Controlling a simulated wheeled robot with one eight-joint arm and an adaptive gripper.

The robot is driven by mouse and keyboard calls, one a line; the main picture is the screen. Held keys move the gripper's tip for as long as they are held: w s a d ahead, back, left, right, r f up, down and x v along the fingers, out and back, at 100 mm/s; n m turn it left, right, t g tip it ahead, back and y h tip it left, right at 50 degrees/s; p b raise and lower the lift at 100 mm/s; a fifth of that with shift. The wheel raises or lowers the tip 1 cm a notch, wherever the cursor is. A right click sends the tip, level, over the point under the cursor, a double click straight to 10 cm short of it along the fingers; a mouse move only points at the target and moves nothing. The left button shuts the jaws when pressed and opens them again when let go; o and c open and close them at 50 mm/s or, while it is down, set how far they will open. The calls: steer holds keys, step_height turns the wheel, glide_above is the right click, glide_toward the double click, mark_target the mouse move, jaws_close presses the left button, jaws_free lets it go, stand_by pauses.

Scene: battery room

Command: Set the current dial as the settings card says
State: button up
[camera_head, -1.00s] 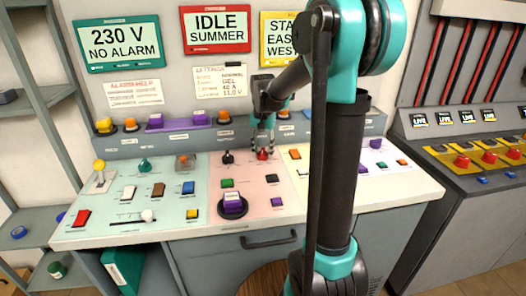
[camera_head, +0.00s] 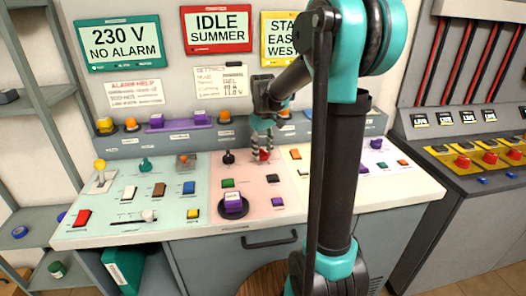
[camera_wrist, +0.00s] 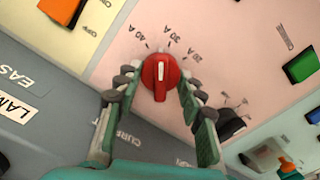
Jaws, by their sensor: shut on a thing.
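The red current dial (camera_wrist: 160,77) is on the pink panel, with a white pointer line on its face. In the wrist view the line points straight up, between the 40 A and 30 A marks; a 20 A mark is further right. My gripper (camera_wrist: 154,98) has a finger on each side of the dial and is shut on it. In the head view my gripper (camera_head: 263,142) reaches down over the dial (camera_head: 265,155), partly hiding it. The settings card (camera_head: 221,82) hangs on the back wall; its current line appears to read 40 A.
A black knob (camera_head: 228,157) stands just left of my gripper. My arm hides part of the console's right side.

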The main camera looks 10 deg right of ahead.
mark_target(263, 150)
steer(key=n, duration=0.5)
steer(key=shift+n, duration=0.3)
stand_by(0.4)
steer(key=o, duration=1.2)
steer(key=shift+c, duration=0.2)
step_height(263, 150, up, 12)
